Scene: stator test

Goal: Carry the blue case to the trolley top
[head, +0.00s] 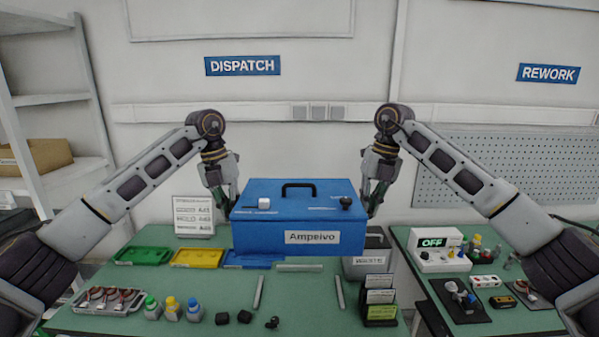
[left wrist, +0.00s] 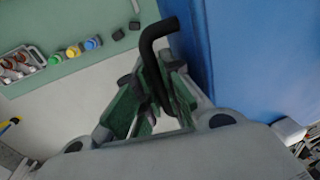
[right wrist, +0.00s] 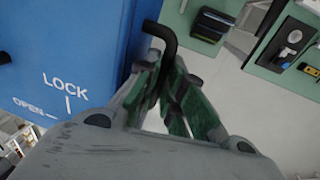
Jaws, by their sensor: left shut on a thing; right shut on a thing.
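The blue case (head: 270,215) is held up in front of me in the head view, above the green bench. I cannot make out a trolley in these views.
The green bench (head: 215,315) below holds green, yellow and blue trays, a tray of parts (head: 105,299), several bottles, a grey waste bin (head: 365,266) and a card rack (head: 380,300). A second bench (head: 525,322) at right holds a box reading OFF (head: 437,250). Shelves (head: 50,100) stand at left.

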